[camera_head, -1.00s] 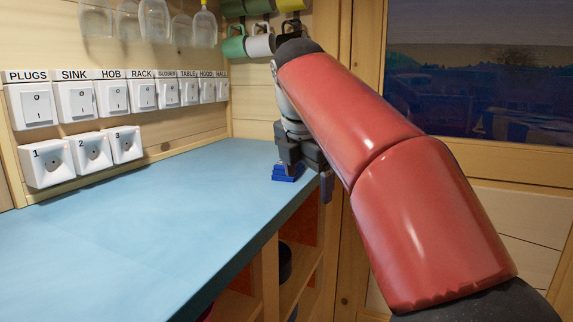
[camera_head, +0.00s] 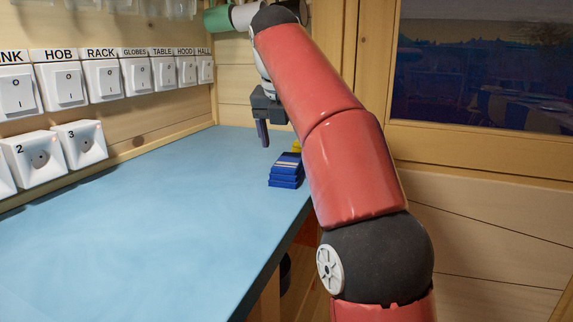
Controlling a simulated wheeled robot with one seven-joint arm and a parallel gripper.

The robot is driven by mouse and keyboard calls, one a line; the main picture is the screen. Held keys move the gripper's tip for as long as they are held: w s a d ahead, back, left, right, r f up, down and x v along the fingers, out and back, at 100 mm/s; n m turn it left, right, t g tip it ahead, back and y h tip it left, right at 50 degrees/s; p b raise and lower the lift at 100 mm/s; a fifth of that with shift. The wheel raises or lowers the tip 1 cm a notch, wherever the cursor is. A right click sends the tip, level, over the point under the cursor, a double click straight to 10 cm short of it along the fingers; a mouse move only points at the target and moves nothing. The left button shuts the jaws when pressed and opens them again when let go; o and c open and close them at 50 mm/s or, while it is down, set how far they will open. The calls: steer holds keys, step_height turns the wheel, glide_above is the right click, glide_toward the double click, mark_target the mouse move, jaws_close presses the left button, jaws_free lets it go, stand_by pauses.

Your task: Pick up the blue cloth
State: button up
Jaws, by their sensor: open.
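A small blue folded stack (camera_head: 285,171), which looks like the blue cloth, lies on the blue counter (camera_head: 170,215) near its far right edge. It has pale lines on its top and layered sides. My gripper (camera_head: 268,137) hangs above the counter, behind and a little left of the stack, with its fingers pointing down. It is open and apart from the stack. One dark finger shows clearly; the other is mostly hidden behind my red arm.
A small yellow thing (camera_head: 297,146) stands just behind the stack, partly hidden by my arm. Labelled switches (camera_head: 103,80) and numbered sockets (camera_head: 80,144) line the left wall. Mugs (camera_head: 217,18) hang above. The counter's left and front are clear.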

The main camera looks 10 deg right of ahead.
mark_target(289, 161)
steer(key=shift+a+x, duration=0.2)
steer(key=shift+x, duration=3)
steer(key=shift+s, duration=0.1)
steer(key=c, duration=1)
steer(key=shift+c, duration=0.2)
